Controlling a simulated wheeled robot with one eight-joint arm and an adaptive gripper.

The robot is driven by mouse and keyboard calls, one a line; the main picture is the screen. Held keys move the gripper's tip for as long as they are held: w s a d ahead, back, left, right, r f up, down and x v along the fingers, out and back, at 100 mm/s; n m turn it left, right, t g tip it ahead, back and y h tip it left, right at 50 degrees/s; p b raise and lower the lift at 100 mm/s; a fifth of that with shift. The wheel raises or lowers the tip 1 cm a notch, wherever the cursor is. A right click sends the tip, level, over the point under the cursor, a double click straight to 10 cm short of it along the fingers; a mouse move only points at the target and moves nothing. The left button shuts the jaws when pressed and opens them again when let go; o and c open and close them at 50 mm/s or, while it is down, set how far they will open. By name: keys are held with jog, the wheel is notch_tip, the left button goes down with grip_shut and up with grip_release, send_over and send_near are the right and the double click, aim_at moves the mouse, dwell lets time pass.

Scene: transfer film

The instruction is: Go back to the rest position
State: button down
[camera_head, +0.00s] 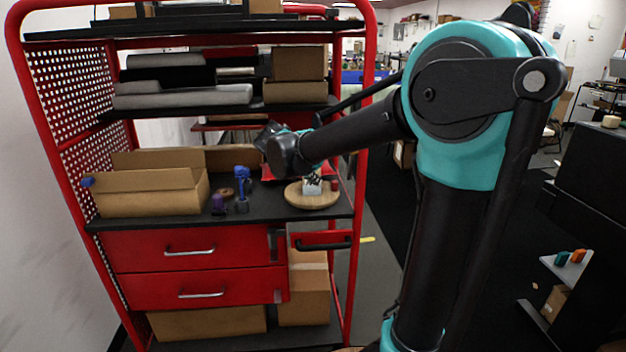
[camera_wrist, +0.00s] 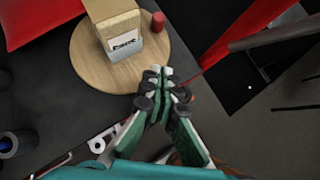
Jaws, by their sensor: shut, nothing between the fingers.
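My gripper (camera_wrist: 154,76) is shut and empty in the wrist view, its fingertips together near the edge of a round wooden board (camera_wrist: 88,58). On the board stand a tan block (camera_wrist: 110,15) with a white printed label and a small red cylinder (camera_wrist: 158,20). The fingers are apart from both in the picture; I cannot tell their height above the shelf. In the head view, my arm reaches left to the red rack, and the fingers cannot be made out clearly. The board (camera_head: 300,202) also shows there, on the rack's black shelf.
The red rack (camera_head: 351,250) has shelves above and two red drawers (camera_head: 190,250) below. An open cardboard box (camera_head: 150,195), a blue item (camera_head: 241,180) and a purple item (camera_head: 218,203) stand left of the board.

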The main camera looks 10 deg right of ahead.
jog(key=s+d+f+m+g+y, duration=0.1)
jog(key=s+d+f+m+y, duration=0.2)
jog(key=s+f+m, duration=0.7)
jog(key=s+d+f+m+g+y, duration=0.1)
jog(key=s+d+f+m+y, duration=0.2)
jog(key=s+f+m, duration=0.7)
jog(key=s+d+m, duration=0.2)
jog(key=s+m, duration=0.3)
jog(key=m, duration=0.2)
jog(key=shift+s+d+m+g, duration=0.3)
jog(key=shift+s+m, duration=0.05)
jog(key=shift+m, duration=0.05)
